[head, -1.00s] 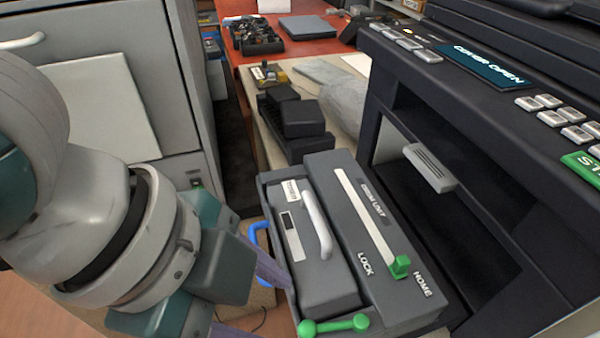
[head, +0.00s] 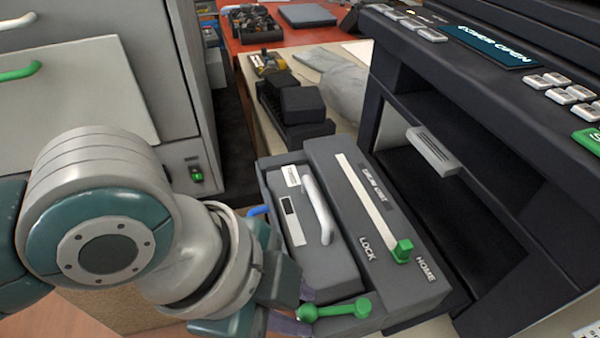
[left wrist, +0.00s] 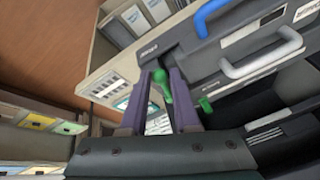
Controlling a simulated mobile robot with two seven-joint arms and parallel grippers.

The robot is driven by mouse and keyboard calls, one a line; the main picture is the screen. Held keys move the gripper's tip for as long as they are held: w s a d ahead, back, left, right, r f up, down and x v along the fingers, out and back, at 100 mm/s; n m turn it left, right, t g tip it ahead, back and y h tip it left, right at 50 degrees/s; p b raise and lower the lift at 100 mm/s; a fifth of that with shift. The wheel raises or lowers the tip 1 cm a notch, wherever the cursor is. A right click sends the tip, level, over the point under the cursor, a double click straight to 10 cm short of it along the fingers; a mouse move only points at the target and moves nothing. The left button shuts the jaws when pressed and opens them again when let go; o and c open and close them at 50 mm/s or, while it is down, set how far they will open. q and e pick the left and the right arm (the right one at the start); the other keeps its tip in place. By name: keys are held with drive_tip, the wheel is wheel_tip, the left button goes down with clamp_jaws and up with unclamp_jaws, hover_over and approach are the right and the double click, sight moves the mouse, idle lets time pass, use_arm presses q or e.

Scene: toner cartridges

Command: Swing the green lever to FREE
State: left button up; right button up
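The green lever (head: 338,310) has a rounded knob at each end and lies roughly level across the front of the grey pulled-out unit. My left gripper (head: 298,309) is at the lever's left end. In the left wrist view, the purple fingers (left wrist: 156,108) stand apart with the lever's green end (left wrist: 159,78) between them. A gap shows, so I cannot see firm contact. The word FREE is not readable in either view. My right gripper is out of view.
A green slider knob (head: 402,250) sits by the LOCK and HOME labels. A white handle (head: 318,210) tops the cartridge. The dark printer body (head: 480,130) stands at the right, its panel reading COVER OPEN. A grey cabinet (head: 110,60) is at the left.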

use_arm(q)
clamp_jaws()
drive_tip(key=shift+r, duration=0.1)
drive_tip(key=p, duration=0.1)
drive_tip(key=n+p, duration=0.1)
drive_tip(key=p, duration=0.1)
drive_tip(key=shift+s+d+r, duration=0.15)
drive_tip(key=shift+s+r, duration=0.15)
drive_tip(key=shift+s, duration=0.05)
drive_tip(key=shift+s+d+f+n+t+p, duration=0.15)
drive_tip(key=shift+n+t+p, duration=0.15)
drive_tip(key=shift+n+p, duration=0.15)
drive_tip(key=shift+f, duration=0.15)
drive_tip(key=o, duration=0.5)
unclamp_jaws()
